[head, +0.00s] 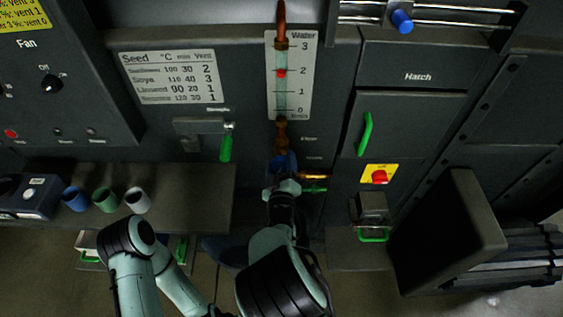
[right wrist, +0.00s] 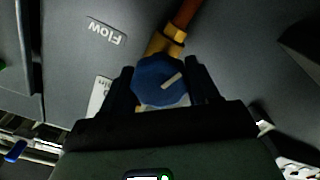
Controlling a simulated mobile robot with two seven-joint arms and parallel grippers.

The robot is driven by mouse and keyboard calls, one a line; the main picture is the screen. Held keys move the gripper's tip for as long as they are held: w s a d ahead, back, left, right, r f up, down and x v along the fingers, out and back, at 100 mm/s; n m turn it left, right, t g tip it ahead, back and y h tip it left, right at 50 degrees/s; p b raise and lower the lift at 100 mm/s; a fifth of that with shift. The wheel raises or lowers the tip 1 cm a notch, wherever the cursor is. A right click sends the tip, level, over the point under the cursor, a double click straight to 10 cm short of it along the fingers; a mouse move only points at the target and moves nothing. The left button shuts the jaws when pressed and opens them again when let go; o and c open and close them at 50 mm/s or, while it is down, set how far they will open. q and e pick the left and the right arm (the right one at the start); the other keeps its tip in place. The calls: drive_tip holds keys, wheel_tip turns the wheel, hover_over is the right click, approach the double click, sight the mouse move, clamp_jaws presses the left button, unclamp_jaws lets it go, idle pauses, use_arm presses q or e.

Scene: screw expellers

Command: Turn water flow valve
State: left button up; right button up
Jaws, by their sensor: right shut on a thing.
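The water flow valve has a round blue knob (right wrist: 160,82) on a brass fitting. A white line on the knob slants up to the right in the right wrist view. In the head view the blue knob (head: 281,164) sits below the water gauge (head: 303,80), partly hidden by my gripper. My right gripper (right wrist: 161,88) is shut on the knob, one finger on each side; it also shows in the head view (head: 283,176). The gauge's red float (head: 281,73) stands near the 2 mark. My left gripper is not in view; only part of its arm shows.
A brass fitting with a green handle (head: 313,183) is close right of my right gripper. A shelf (head: 190,190) at left carries a blue cup (head: 75,199), a green cup (head: 105,200) and a white cup (head: 137,200). A green hatch handle (head: 365,134) and red switch (head: 379,177) are at right.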

drive_tip(key=shift+r, duration=0.1)
idle(0.4)
drive_tip(key=o, duration=1)
drive_tip(key=shift+o, duration=0.2)
drive_tip(key=s, duration=1.3)
drive_tip(key=shift+s, duration=0.25)
